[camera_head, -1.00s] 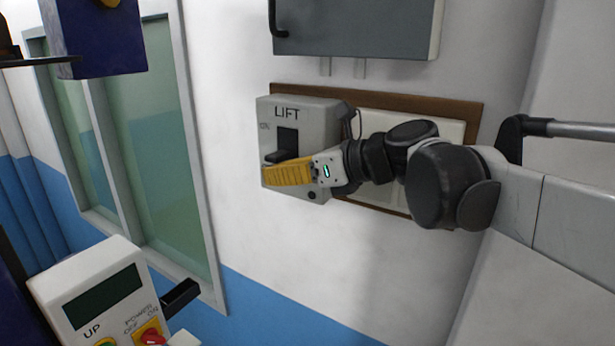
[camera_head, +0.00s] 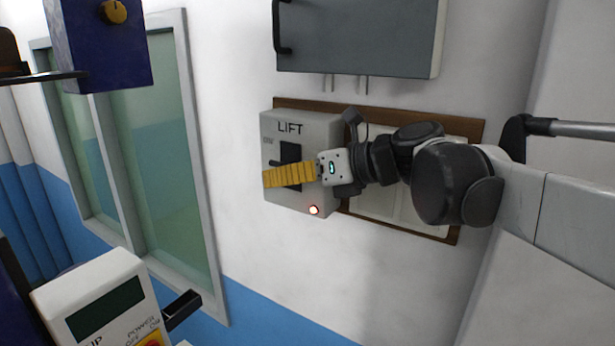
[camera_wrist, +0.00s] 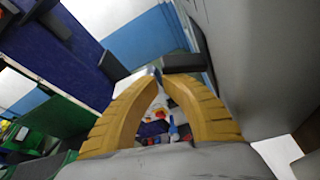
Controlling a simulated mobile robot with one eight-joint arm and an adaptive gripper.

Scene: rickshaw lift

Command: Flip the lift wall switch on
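The lift wall switch is a grey box (camera_head: 327,132) marked LIFT on the wall, with a dark slot and lever (camera_head: 290,153) on its front. A small lamp (camera_head: 313,210) at its lower right glows red-white. My gripper (camera_head: 267,178) lies across the box front, its yellow fingers just below the lever and covering the lower slot. Contact with the lever cannot be told. In the wrist view the fingertips (camera_wrist: 157,73) meet with nothing visible between them. A dark block (camera_wrist: 186,62), probably the lever, is right beside the tips.
A grey cabinet (camera_head: 355,38) hangs above the switch. A brown-framed panel (camera_head: 398,222) is behind my arm. A window (camera_head: 160,140) is at left. A white control box (camera_head: 100,300) with a display stands at lower left. The wall below the switch is clear.

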